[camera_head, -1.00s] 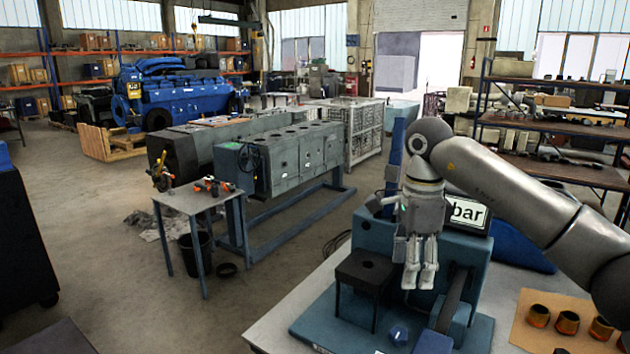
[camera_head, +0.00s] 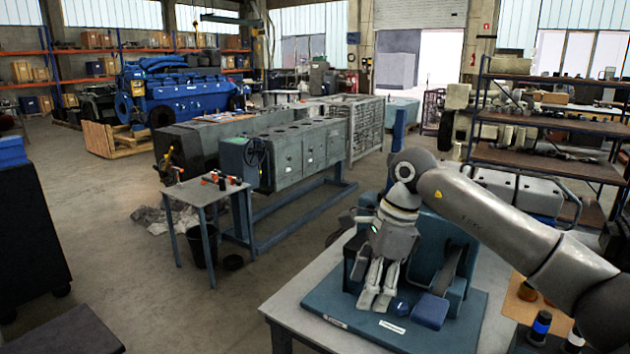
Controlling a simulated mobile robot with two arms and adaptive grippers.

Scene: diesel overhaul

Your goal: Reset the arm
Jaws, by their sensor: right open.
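My right gripper (camera_head: 377,300) hangs at the end of my grey right arm, which comes in from the right. Its two pale fingers point down and stand apart with nothing between them. It shows in front of the blue bench fixture (camera_head: 447,262) and over its flat blue base plate (camera_head: 335,299). I cannot tell whether the fingertips touch anything there. The gripper and arm hide part of the fixture. My left gripper is out of view.
The fixture stands on a grey workbench (camera_head: 287,303). A dark cylinder with a blue band (camera_head: 541,326) is at lower right. A small tool table (camera_head: 187,193) stands left, a black bucket (camera_head: 200,246) beneath it. Open floor lies between table and workbench.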

